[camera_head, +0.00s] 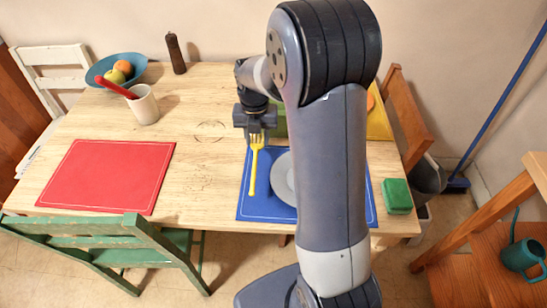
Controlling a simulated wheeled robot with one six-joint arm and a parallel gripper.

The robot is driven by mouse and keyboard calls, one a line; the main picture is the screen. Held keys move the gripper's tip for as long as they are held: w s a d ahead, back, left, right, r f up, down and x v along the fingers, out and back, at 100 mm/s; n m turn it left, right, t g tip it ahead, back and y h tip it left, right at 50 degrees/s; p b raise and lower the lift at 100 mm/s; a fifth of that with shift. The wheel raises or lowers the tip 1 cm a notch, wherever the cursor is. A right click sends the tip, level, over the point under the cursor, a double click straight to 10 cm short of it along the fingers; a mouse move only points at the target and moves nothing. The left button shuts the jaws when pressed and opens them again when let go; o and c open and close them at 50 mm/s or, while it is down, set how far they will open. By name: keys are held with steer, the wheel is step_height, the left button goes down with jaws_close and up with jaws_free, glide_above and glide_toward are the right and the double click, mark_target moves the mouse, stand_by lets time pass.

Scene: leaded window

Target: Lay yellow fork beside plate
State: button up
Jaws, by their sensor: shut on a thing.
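The yellow fork (255,165) is over the left part of the blue placemat (262,210), tines toward the back and handle toward the front. My gripper (256,137) is shut on the fork at its tine end. I cannot tell whether the fork touches the mat or hangs just above it. The grey plate (283,180) lies on the blue mat to the right of the fork, with a gap between them. My arm hides the plate's right side and much of the mat.
A red placemat (108,177) lies bare at the left. A cup (145,106) with a red utensil, a fruit bowl (104,68) and a pepper mill (176,54) stand at the back left. A green block (397,196) is at the right edge. The table's middle is clear.

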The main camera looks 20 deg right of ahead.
mark_target(259, 158)
steer(key=shift+f, duration=3)
steer(key=shift+f, duration=0.15)
steer(key=o, duration=1)
steer(key=shift+c, duration=0.2)
step_height(259, 158, up, 12)
steer(key=shift+r+p, duration=0.2)
steer(key=shift+p, duration=0.1)
